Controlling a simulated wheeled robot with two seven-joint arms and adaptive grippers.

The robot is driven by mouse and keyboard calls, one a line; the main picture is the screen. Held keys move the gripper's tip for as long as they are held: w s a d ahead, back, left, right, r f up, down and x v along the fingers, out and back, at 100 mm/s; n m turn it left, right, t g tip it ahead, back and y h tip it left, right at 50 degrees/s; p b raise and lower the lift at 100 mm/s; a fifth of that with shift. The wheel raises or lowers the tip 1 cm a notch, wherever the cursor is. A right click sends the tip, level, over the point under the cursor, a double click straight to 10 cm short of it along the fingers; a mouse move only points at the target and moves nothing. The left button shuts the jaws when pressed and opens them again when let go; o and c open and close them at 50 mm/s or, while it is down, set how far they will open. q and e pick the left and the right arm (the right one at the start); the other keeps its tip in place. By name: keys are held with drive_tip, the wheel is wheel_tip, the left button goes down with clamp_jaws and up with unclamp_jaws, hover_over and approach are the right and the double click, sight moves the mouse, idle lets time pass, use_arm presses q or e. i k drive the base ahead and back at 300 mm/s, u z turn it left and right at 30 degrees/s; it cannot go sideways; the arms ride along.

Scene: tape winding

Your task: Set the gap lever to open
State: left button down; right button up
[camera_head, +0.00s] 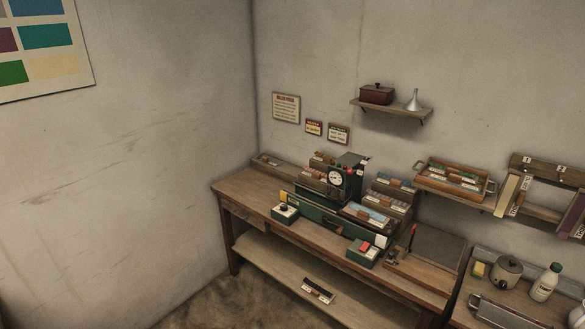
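A dark green machine (345,182) with a round white dial (336,178) stands on the wooden workbench, small red parts near its top right. A thin upright rod with a red tip (412,233) stands by a dark board at the bench's right end. I cannot tell which part is the gap lever, or how it is set; labels are too small to read. A green box with a black knob (285,213) and a green box with a red button (363,252) sit at the front edge. Neither of my grippers is in view.
The wooden workbench (240,193) has a lower shelf (270,268) holding a small dark item (318,291). Wall shelves carry a red box (376,94), a funnel (414,101) and a tray (425,184). A side table at right holds a pot (507,271) and a white bottle (546,283).

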sight(350, 171)
drive_tip(key=u, duration=0.4)
drive_tip(key=i, duration=1.25)
drive_tip(key=z, duration=0.45)
